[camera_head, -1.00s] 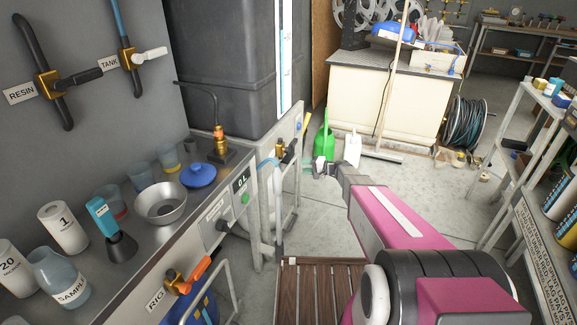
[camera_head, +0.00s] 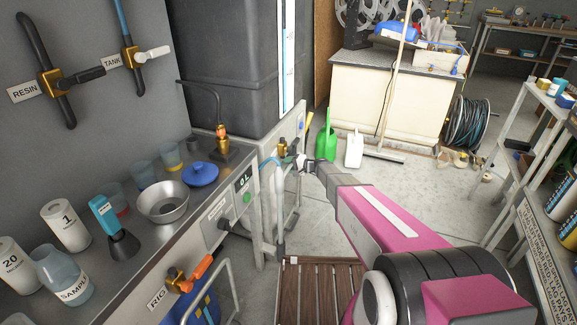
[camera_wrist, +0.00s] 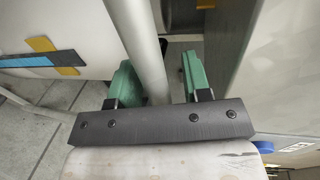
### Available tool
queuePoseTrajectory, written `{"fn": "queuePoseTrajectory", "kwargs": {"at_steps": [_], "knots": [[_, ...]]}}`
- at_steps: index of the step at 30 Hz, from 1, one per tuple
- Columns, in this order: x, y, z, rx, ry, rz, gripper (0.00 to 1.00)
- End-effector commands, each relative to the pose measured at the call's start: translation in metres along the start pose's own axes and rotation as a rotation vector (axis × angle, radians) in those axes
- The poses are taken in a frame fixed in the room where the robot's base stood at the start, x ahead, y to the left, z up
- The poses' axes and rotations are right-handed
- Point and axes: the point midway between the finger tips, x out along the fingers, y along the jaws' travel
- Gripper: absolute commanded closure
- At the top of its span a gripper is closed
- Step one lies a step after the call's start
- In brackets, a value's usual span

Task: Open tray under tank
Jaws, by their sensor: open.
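The tank (camera_head: 225,75) is the large dark grey container at the upper middle of the head view, standing on a pale cabinet or stand (camera_head: 284,136). No tray can be made out clearly under it. My gripper (camera_head: 292,161) is beside the stand's right side, low and in front of the tank, partly hidden by my own arm. In the wrist view my gripper (camera_wrist: 160,82) has its two green fingers apart. A pale round bar (camera_wrist: 133,35) runs between them, with gaps visible at both sides. I cannot tell whether this bar belongs to the tray.
A steel counter (camera_head: 120,265) with cups and a bowl (camera_head: 163,203) lies left. A brown slatted platform (camera_head: 318,290) is at the bottom.

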Motion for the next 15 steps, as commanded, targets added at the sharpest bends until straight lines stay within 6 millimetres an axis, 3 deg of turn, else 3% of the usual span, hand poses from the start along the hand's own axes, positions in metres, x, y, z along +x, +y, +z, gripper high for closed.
{"fn": "queuePoseTrajectory", "kwargs": {"at_steps": [3, 5, 7, 8, 15], "knots": [[-0.0002, 0.0000, 0.0000, 0.000, 0.000, 0.000, 0.56], [-0.0003, 0.0000, 0.0000, 0.000, 0.000, 0.000, 0.72], [-0.0004, 0.0000, 0.0000, 0.000, 0.000, 0.000, 0.95], [-0.0004, 0.0000, 0.0000, 0.000, 0.000, 0.000, 1.00], [-0.0032, 0.0006, 0.0001, 0.000, 0.000, 0.001, 1.00]]}}
